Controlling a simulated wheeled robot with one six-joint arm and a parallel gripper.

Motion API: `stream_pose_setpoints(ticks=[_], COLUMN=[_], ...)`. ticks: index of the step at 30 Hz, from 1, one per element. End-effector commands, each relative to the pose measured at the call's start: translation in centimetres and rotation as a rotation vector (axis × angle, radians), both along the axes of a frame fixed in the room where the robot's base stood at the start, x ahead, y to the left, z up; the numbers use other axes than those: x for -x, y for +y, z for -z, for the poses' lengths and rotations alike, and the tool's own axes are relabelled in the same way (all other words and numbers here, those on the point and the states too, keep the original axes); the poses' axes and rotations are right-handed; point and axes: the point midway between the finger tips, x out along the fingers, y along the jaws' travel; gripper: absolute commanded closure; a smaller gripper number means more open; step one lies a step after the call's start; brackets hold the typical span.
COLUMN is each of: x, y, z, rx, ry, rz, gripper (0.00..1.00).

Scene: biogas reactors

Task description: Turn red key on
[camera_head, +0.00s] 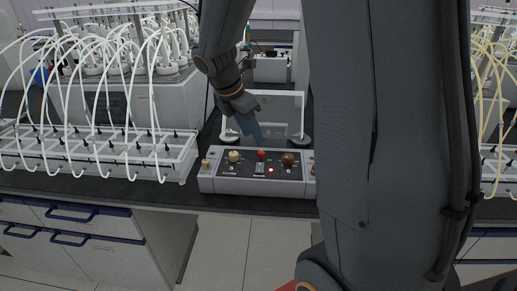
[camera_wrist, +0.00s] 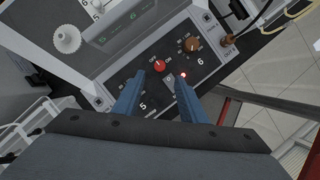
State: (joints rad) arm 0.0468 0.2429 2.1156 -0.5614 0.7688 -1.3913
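The red key (camera_head: 262,155) is a small round red knob on the front control panel (camera_head: 246,187) of a grey box on the bench. It also shows in the wrist view (camera_wrist: 160,65), with a lit red lamp (camera_wrist: 183,75) close to it. My gripper (camera_head: 256,143) points down at the panel just above the red key. In the wrist view its two blue fingers (camera_wrist: 160,92) are spread apart with nothing between them. The red key lies just beyond the fingertips, roughly between them. I cannot tell the exact height of the tips above it.
A cream knob (camera_head: 234,156) is left of the red key and a brown knob (camera_head: 289,159) right of it; the brown one is close in the wrist view (camera_wrist: 192,45). A clear upright screen (camera_head: 262,117) stands behind. White tubes over a rack (camera_head: 100,150) fill the left.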

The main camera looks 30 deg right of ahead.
Motion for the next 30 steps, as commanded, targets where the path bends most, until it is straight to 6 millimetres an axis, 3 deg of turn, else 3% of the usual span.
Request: stream_pose_setpoints(ticks=[15, 28, 30], x=[-0.5, -0.6, -0.6], y=[-2.6, -2.9, -2.9], z=[6.2, 7.1, 7.1], rx=[0.002, 0.002, 0.002], ry=[0.007, 0.004, 0.004], rz=[-0.010, -0.011, -0.011], gripper=[0.62, 0.62, 0.74])
